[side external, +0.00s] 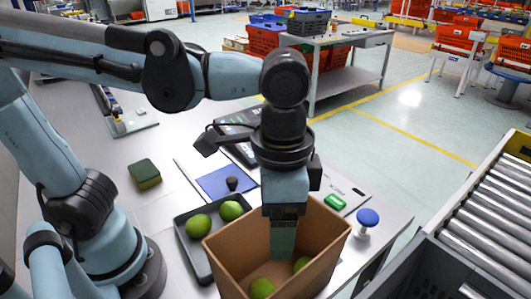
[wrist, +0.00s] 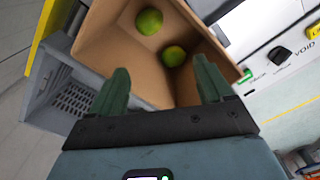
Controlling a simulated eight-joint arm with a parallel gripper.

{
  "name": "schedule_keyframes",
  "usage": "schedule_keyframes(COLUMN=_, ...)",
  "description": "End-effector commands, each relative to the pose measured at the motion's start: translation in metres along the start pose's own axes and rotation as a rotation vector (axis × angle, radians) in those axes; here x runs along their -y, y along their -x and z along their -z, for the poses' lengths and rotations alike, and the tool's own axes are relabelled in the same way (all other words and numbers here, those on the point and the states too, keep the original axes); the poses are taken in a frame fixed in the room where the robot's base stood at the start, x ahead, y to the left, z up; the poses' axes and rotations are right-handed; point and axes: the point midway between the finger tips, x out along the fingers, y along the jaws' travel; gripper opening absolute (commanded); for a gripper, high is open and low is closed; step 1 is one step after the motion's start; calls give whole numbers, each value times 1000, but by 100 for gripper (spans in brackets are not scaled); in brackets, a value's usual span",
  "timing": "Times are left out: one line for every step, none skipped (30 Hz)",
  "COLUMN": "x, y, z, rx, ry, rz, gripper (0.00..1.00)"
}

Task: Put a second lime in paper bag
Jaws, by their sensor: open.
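The paper bag (side external: 229,249) is a brown open-topped container at the table's front. In the wrist view both limes (wrist: 149,21) (wrist: 174,56) lie apart on the bag floor. Two more limes (side external: 198,225) (side external: 231,210) lie in a dark tray (side external: 203,270) left of the bag. My gripper (wrist: 160,85) is open and empty, pointing down into the bag; in the side view its fingers (side external: 283,240) are at the bag's opening.
A green and brown sponge (side external: 144,174) and a blue mat (side external: 218,182) lie on the table behind the tray. A blue-topped knob (side external: 368,217) stands right of the bag. A roller conveyor (side external: 490,240) and a grey crate (wrist: 57,95) are beside the table.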

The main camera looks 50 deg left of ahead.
Motion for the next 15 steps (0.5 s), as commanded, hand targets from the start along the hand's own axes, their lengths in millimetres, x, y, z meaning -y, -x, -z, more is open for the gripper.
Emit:
schedule_keyframes(x=0, y=7, z=0, rx=0, ry=0, rz=0, gripper=80)
schedule_keyframes(x=0, y=12, z=-1, rx=0, ry=0, rz=0, gripper=80)
schedule_keyframes(x=0, y=19, z=0, rx=0, ry=0, rz=0, gripper=80)
schedule_keyframes(x=0, y=24, z=0, rx=0, ry=0, rz=0, gripper=80)
schedule_keyframes(x=0, y=29, z=0, rx=0, ry=0, rz=0, gripper=80)
schedule_keyframes(x=0, y=35, z=0, rx=0, ry=0, rz=0, gripper=80)
schedule_keyframes(x=0, y=40, z=0, rx=0, ry=0, rz=0, gripper=80)
schedule_keyframes(x=0, y=45, z=0, rx=0, ry=0, rz=0, gripper=80)
schedule_keyframes(x=0, y=52, z=0, rx=0, ry=0, rz=0, gripper=80)
schedule_keyframes(x=0, y=57, z=0, rx=0, ry=0, rz=0, gripper=80)
schedule_keyframes(x=0, y=62, z=0, rx=0, ry=0, rz=0, gripper=80)
schedule_keyframes(x=0, y=68, z=0, rx=0, ry=0, rz=0, gripper=80)
schedule_keyframes(x=0, y=73, z=0, rx=0, ry=0, rz=0, gripper=80)
schedule_keyframes(x=0, y=77, z=0, rx=0, ry=0, rz=0, gripper=80)
schedule_keyframes(x=0, y=83, z=0, rx=0, ry=0, rz=0, gripper=80)
